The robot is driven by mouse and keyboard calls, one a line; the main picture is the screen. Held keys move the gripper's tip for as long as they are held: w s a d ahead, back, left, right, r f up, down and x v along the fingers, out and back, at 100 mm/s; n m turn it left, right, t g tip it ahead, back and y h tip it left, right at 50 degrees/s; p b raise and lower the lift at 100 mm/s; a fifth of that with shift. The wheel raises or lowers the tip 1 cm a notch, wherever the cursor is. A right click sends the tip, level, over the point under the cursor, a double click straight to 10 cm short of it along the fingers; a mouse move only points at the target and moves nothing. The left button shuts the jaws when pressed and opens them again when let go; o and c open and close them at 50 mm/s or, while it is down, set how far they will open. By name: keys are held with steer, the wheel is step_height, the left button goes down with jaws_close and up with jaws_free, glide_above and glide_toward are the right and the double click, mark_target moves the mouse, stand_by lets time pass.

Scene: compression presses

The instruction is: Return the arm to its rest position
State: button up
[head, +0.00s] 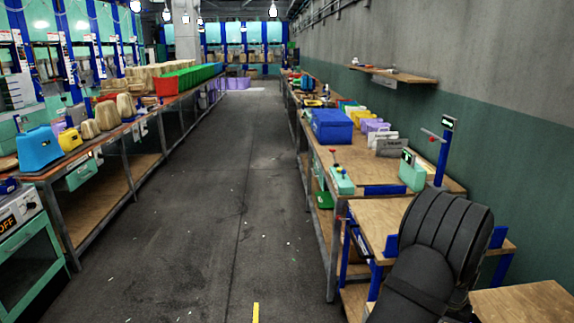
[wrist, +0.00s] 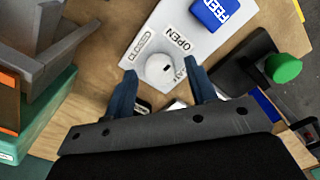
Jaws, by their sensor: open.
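My gripper (wrist: 161,72) shows in the wrist view with its two blue fingers spread apart and nothing held between them. Its tips point at a white panel with a round white knob (wrist: 161,68) labelled OPEN and CLOSED. The knob appears between and just beyond the fingertips; I cannot tell how far off it is. In the head view my black arm (head: 440,250) reaches over the near right bench, and its gripper end is hidden.
The right workbench (head: 345,158) carries a blue bin (head: 331,126).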

steer(key=n, duration=0.4)
steer(key=shift+n, duration=2.7)
steer(key=o, duration=1.1)
steer(key=shift+c, duration=0.2)
steer(key=a+r+n, duration=0.4)
steer(key=r+n, duration=0.4)
steer(key=r, duration=0.1)
steer(key=a+r+n, duration=0.4)
steer(key=r+n, duration=0.4)
step_height(320, 180, down, 9)
steer(key=shift+f, duration=0.2)
